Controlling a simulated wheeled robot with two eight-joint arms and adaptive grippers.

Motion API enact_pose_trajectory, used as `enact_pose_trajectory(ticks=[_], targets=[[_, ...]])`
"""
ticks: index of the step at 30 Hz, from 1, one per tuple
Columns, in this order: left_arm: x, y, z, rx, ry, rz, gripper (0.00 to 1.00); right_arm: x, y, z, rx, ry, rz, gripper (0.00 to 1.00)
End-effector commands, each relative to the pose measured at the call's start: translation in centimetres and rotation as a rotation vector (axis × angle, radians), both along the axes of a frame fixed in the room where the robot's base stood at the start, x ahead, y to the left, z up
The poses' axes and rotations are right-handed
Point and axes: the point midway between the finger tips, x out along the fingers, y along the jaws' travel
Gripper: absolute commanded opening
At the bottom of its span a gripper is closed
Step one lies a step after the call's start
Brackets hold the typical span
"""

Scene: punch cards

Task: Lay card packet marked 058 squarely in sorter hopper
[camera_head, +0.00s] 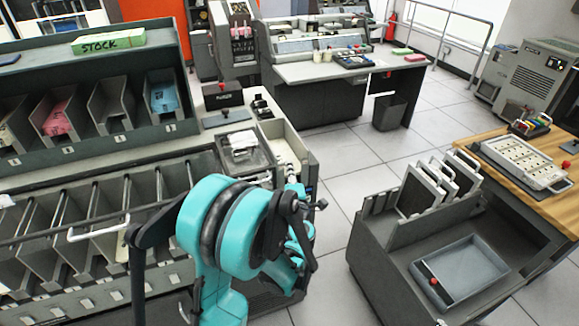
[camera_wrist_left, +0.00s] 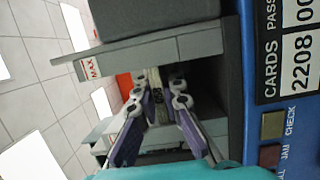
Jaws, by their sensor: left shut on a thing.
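In the left wrist view, the two purple fingers of my left gripper (camera_wrist_left: 160,88) are closed on the card packet (camera_wrist_left: 152,82), a narrow pale strip seen nearly edge-on. Its 058 mark cannot be read. The packet and fingertips are in front of the sorter hopper (camera_wrist_left: 195,44), a grey opening whose wall bears a red MAX label. I cannot tell whether the packet touches the hopper. In the head view my teal left arm fills the lower middle and the packet cannot be made out. My right gripper is not in view.
In the wrist view a blue panel (camera_wrist_left: 240,90) with a cards-passed counter stands close at right. The head view shows slanted sorter pockets (camera_head: 80,235) at left, a STOCK block (camera_head: 108,41) on a rack, and a grey cart with a tray (camera_head: 462,270) at right. Tiled floor lies between.

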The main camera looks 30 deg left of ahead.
Motion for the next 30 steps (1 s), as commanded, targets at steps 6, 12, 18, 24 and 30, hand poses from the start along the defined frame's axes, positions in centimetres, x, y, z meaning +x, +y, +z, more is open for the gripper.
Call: enact_pose_trajectory(ticks=[6, 12, 18, 24, 30], targets=[[0.0, 0.0, -0.1, 0.0, 0.0, 0.0, 0.0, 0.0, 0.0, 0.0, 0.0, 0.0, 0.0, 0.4], [0.0, 0.0, -0.1, 0.0, 0.0, 0.0, 0.29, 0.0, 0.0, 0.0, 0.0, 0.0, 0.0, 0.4], [0.0, 0.0, -0.1, 0.0, 0.0, 0.0, 0.32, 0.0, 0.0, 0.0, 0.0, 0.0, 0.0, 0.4], [-0.2, -0.1, -0.1, 0.0, 0.0, 0.0, 0.32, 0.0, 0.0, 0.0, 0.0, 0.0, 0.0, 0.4], [-2.3, -1.7, -0.2, 0.0, 0.0, -0.003, 0.32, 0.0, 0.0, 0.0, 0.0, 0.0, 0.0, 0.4]])
